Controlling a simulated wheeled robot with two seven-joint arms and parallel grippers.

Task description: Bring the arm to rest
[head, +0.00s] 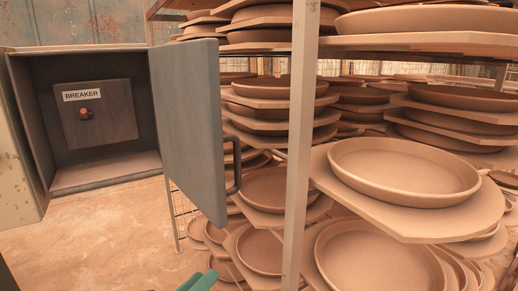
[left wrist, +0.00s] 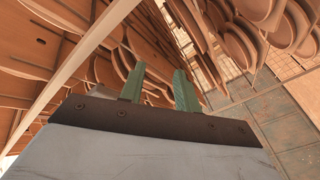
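The grey breaker box (head: 28,120) stands open at the left of the head view. Inside it is a dark panel (head: 115,110) with a BREAKER label and a small red knob (head: 86,114). Its door (head: 187,125) is swung out to the right, with a dark bar handle (head: 236,165) on its right side. My left gripper (head: 198,282) shows only as green finger parts at the bottom edge, below the door and apart from it. In the left wrist view its two green fingers (left wrist: 158,88) are spread with nothing between them. My right gripper is not in view.
A rack with a pale upright post (head: 298,150) fills the right side. Its shelves carry stacked boards with round brown dishes (head: 405,172), some jutting forward. Bare floor (head: 105,240) lies open below the box.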

